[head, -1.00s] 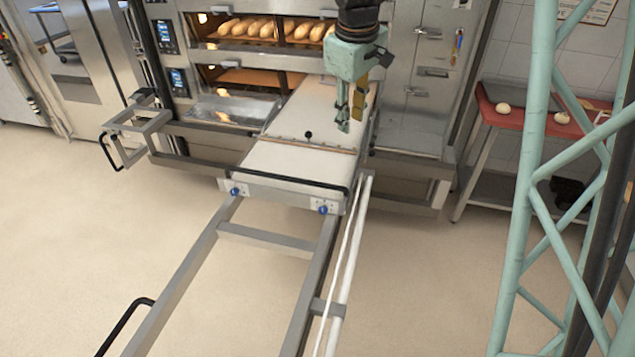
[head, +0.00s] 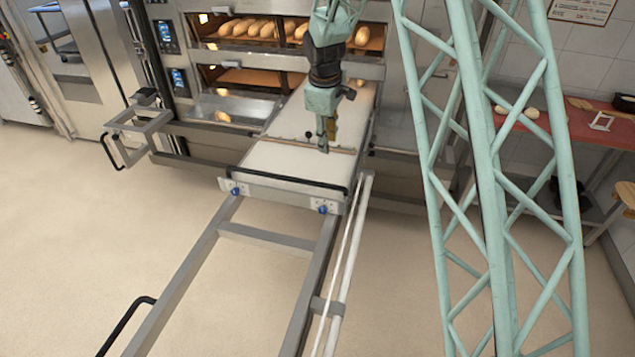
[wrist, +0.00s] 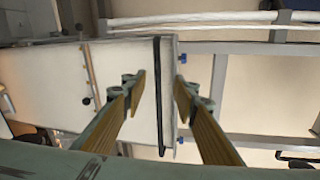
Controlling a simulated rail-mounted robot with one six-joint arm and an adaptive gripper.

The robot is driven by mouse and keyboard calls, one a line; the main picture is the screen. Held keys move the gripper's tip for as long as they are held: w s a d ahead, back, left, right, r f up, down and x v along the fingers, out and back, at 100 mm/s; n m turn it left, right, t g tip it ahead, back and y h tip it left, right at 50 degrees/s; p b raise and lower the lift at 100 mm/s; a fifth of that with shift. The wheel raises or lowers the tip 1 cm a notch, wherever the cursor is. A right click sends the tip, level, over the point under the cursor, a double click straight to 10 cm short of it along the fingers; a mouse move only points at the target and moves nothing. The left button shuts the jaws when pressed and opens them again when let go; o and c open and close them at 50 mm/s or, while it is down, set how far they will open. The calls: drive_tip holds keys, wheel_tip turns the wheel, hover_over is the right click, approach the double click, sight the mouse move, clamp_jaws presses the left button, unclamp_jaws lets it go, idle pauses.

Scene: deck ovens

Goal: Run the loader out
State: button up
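The loader (head: 275,162) is a long white belt board on a grey metal frame, its far end at the lower oven opening. A black handle bar (head: 290,181) runs along its near end, above two blue knobs. A thin crossbar with a black knob (head: 309,134) lies across the belt. My gripper (head: 324,149) points down over the belt's right side. In the wrist view my gripper (wrist: 160,83) is open and empty. The black handle bar (wrist: 158,100) appears between its fingers, beyond the tips; I see no contact.
Grey rails (head: 180,290) extend toward the camera below the loader. Several loaves (head: 262,28) sit in the upper oven deck. A red-topped table (head: 590,128) stands at right, partly behind my lattice mast. The floor at left is clear.

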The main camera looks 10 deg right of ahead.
drive_tip(key=n, duration=0.2)
hover_over(319, 183)
drive_tip(key=s+a, duration=0.1)
drive_tip(key=s, duration=0.2)
drive_tip(key=s+a+x, duration=0.1)
drive_tip(key=s+x, duration=0.1)
drive_tip(key=x, duration=0.9)
drive_tip(key=shift+w+f, duration=0.15)
drive_tip(key=shift+f, duration=0.15)
drive_tip(key=shift+f, duration=0.2)
drive_tip(key=shift+b+x, duration=0.35)
drive_tip(key=shift+x, duration=6.4)
clamp_jaws()
